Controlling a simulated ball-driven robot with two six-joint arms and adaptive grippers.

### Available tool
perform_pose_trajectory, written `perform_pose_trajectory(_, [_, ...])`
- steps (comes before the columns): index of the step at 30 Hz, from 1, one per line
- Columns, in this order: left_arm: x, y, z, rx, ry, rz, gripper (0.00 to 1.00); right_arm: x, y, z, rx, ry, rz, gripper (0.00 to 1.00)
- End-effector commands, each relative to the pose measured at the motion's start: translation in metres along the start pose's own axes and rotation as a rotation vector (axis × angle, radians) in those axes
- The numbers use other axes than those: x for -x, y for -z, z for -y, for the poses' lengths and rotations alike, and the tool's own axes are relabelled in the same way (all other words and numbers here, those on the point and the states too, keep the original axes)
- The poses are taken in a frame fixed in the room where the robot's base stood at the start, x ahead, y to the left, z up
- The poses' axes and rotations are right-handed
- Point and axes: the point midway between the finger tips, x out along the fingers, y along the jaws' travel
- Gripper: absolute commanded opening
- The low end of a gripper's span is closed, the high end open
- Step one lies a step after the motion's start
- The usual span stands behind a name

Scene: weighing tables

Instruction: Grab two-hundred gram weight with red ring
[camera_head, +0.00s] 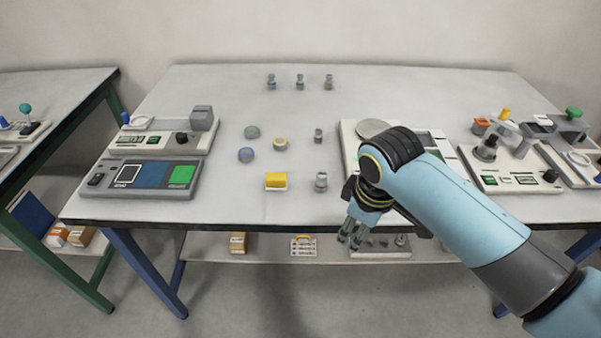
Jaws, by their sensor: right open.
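Several small metal weights stand on the table (225,200). At the back are a left one (271,82), a middle one (300,81) and a right one with a yellowish band (328,82). Nearer are a small grey weight (318,136) and a larger grey weight (321,182). I cannot make out a red ring on any of them; they are too small to tell. My right gripper (352,235) is open and empty, its fingers pointing down by the table's front edge, to the right of and nearer than the larger grey weight. My left gripper is out of view.
A green piece (252,132), a blue piece (246,155), a yellow-topped piece (280,144) and a yellow block (276,181) lie mid-table. A panel with a green square (181,175) stands left. A scale with a round pan (373,128) is partly behind my right arm.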

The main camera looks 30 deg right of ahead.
Motion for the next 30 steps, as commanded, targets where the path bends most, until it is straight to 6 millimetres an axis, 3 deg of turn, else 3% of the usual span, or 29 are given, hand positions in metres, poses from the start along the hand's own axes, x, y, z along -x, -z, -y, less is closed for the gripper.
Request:
perform_pose_trajectory(3, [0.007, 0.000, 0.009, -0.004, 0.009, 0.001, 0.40, 0.007, 0.025, -0.017, 0.093, 0.018, 0.025, 0.50])
perform_pose_trajectory(8, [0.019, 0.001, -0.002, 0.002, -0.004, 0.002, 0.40, 0.028, 0.064, -0.041, 0.246, 0.054, 0.050, 0.50])
perform_pose_trajectory(15, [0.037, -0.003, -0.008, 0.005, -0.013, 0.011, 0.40, 0.079, 0.125, -0.081, 0.498, 0.129, 0.078, 0.50])
perform_pose_trajectory(18, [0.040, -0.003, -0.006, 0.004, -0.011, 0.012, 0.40, 0.092, 0.137, -0.088, 0.564, 0.154, 0.082, 0.50])
perform_pose_trajectory(21, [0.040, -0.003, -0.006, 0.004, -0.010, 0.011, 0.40, 0.087, 0.140, -0.089, 0.588, 0.166, 0.085, 0.50])
perform_pose_trajectory(30, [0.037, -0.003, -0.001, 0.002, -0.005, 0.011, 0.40, 0.043, 0.135, -0.083, 0.589, 0.164, 0.084, 0.50])
